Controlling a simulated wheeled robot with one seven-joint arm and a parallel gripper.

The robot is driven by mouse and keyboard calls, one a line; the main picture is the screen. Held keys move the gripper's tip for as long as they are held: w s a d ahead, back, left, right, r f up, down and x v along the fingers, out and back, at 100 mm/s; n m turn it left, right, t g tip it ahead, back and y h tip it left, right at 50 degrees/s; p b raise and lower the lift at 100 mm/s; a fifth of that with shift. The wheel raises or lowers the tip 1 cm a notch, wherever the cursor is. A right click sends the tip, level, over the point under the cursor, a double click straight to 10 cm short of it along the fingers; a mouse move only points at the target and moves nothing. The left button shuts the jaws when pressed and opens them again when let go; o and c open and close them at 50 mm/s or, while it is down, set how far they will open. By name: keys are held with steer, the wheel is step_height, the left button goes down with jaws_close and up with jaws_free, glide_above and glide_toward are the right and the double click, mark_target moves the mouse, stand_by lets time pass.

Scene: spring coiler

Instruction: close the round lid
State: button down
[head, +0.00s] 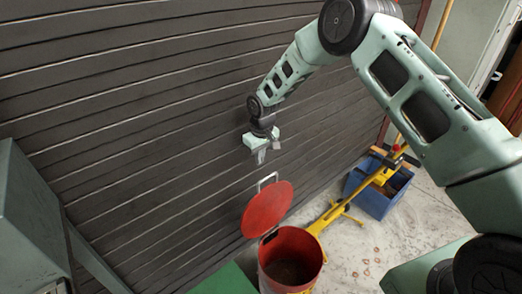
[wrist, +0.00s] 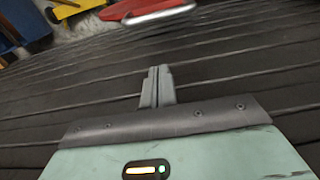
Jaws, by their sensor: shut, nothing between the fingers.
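The round red lid (head: 268,209) stands raised and tilted open at the back rim of a red bin (head: 291,262) in the head view. A pale metal handle loop (head: 267,181) rises at its top edge. The bin's mouth is uncovered and its inside looks dark. My gripper (head: 262,157) is above the lid, apart from it, in front of the dark slatted wall. In the wrist view my gripper (wrist: 158,72) is shut and empty. A red edge with a pale bar, likely the lid and its handle (wrist: 160,14), shows beyond the fingertips.
The dark slatted wall (head: 130,130) is close behind the lid and gripper. A yellow tool (head: 335,212) and a blue crate (head: 375,200) stand right of the bin. Green surfaces (head: 226,280) are at the lower left. The floor (head: 358,262) right of the bin is mostly open.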

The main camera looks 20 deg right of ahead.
steer(key=shift+s+d+f, duration=0.35)
steer(key=shift+s+f, duration=0.4)
steer(key=shift+s, duration=0.1)
steer(key=shift+s+d+f, duration=0.3)
steer(key=shift+s+f, duration=0.45)
steer(key=shift+s, duration=0.05)
